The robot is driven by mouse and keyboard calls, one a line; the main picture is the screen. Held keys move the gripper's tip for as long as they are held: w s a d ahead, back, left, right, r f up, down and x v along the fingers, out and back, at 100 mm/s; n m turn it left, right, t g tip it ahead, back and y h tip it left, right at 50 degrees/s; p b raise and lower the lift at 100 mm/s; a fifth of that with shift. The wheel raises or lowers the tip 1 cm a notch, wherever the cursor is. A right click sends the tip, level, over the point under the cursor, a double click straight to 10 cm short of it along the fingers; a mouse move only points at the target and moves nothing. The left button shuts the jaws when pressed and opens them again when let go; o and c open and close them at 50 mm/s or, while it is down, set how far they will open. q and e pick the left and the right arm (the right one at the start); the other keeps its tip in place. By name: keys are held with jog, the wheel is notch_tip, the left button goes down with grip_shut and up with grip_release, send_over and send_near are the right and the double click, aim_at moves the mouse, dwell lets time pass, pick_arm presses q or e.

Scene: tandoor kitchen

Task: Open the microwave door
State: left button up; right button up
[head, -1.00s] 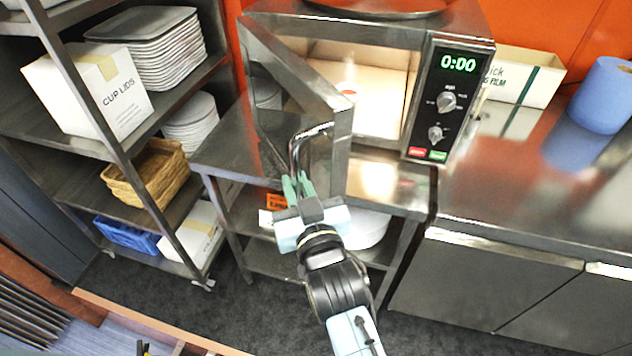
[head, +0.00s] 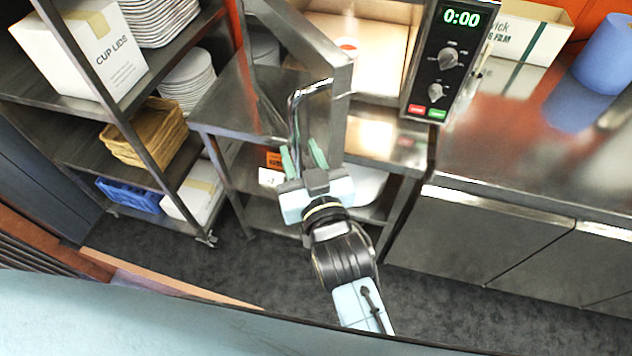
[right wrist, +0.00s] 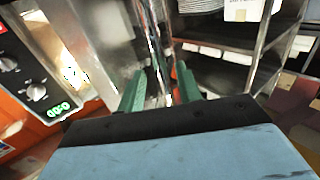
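The microwave (head: 447,65) stands on a steel counter with its lit cavity showing. Its door (head: 335,110) is swung well out to the left of the opening. The curved metal handle (head: 293,112) is on the door's outer face. My right gripper (head: 303,152) is at the lower end of the handle, with its two green fingers spread apart. In the right wrist view the handle (right wrist: 157,45) runs up between the open fingers (right wrist: 160,78); I cannot tell if either finger touches it. My left gripper is not in view.
A rack with a cup lids box (head: 85,55), stacked plates (head: 187,80) and a wicker basket (head: 150,135) stands left of the door. A film box (head: 530,32) and a blue roll (head: 606,55) are on the right counter. Dark floor is clear below.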

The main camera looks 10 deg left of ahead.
jog(key=p+v, duration=0.4)
jog(key=v, duration=0.6)
jog(key=shift+s, duration=0.3)
jog(key=shift+d+r, duration=0.1)
jog(key=shift+c, duration=0.2)
